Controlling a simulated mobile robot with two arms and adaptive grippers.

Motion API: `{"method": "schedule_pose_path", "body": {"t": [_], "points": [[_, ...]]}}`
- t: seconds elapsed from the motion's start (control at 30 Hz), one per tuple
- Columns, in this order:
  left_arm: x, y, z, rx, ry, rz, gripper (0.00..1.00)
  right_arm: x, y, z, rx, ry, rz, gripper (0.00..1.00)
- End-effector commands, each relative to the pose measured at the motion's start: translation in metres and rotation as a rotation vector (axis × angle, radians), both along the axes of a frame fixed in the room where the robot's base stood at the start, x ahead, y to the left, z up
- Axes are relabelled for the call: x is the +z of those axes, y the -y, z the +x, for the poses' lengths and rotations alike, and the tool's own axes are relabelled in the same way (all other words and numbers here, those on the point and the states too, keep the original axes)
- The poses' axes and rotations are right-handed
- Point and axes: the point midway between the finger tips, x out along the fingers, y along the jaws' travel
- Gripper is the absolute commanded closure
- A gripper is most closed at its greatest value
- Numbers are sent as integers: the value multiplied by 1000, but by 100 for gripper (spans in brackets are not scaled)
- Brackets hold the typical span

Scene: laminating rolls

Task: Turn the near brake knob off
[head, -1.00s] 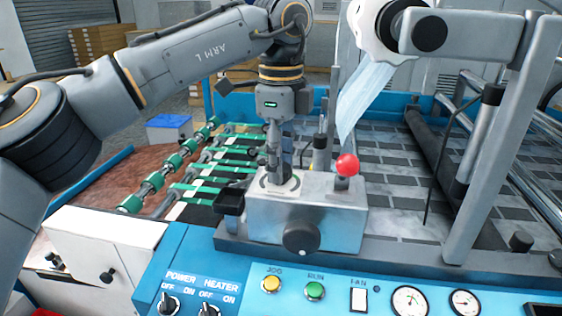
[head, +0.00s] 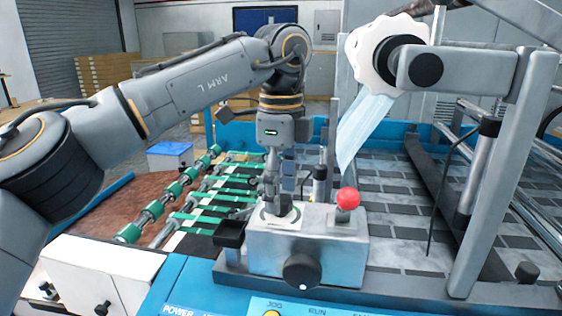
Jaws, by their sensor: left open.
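My left gripper (head: 275,203) points straight down over a grey metal box (head: 338,248), its jaws open. Its fingertips are at a pale plate with a dark ring mark (head: 282,217) on the box top. Whether a knob stands between the fingers is hidden. A black round knob (head: 301,271) with a white mark is on the box's front face, below the gripper and apart from it. No readable label shows which knob is the brake knob. My right gripper is not in view.
A red ball-topped lever (head: 347,199) stands on the box, close right of the gripper. A white scalloped disc (head: 361,55) and hanging film (head: 365,127) are above right. Green-banded rollers (head: 187,178) lie behind left.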

Motion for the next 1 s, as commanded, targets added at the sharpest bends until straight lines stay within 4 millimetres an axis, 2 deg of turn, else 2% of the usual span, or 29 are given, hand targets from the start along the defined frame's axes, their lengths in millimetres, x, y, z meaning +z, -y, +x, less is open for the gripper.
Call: {"method": "schedule_pose_path", "body": {"t": [0.3,0.47,0.7,1.0], "points": [[63,1,0,2,4,-3,38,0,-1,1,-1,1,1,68],[89,1,0,3,6,-2,38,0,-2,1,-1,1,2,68],[104,0,0,2,-2,4,38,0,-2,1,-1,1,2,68],[113,0,0,1,2,-2,38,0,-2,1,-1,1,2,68]]}}
